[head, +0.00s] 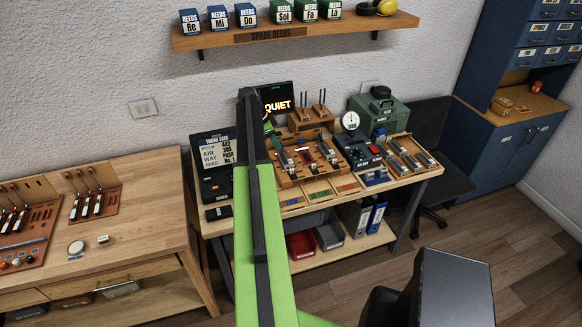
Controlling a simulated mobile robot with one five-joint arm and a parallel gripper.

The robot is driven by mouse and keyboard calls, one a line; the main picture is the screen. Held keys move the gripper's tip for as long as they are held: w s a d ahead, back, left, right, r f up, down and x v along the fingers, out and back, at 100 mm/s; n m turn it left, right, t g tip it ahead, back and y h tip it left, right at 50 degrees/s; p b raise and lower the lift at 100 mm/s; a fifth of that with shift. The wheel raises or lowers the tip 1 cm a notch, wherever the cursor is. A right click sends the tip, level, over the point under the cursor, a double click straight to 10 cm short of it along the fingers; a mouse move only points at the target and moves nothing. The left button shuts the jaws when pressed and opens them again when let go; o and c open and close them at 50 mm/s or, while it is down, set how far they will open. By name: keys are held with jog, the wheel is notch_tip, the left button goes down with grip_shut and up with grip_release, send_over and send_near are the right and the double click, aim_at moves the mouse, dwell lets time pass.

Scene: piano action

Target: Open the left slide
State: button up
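A wooden tray-like unit (289,183) stands on the middle bench, holding several narrow slide pieces with metal and coloured parts. The leftmost slide (286,163) lies just right of my green and black arm. It is too small to tell how far it is open. My arm rises from the bottom and crosses in front of the bench's left part. A small part of my gripper (268,127) seems to show beside the arm's far end, left of and beyond the slide. Its fingers are mostly hidden, and I see no contact with the slide.
A dark sign reading QUIET (278,101) stands behind the unit. A tuning card (219,152) stands left of my arm. A dial gauge (350,121) and a green case (381,112) are at right. The shelf of reed boxes (290,36) hangs above. Another bench (140,215) is at left.

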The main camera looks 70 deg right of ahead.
aim_at(290, 172)
jog(key=b+x, duration=1.5)
jog(key=x, duration=0.2)
jog(key=shift+w, duration=0.2)
jog(key=shift+r, duration=0.1)
jog(key=shift+c, duration=0.3)
grip_shut()
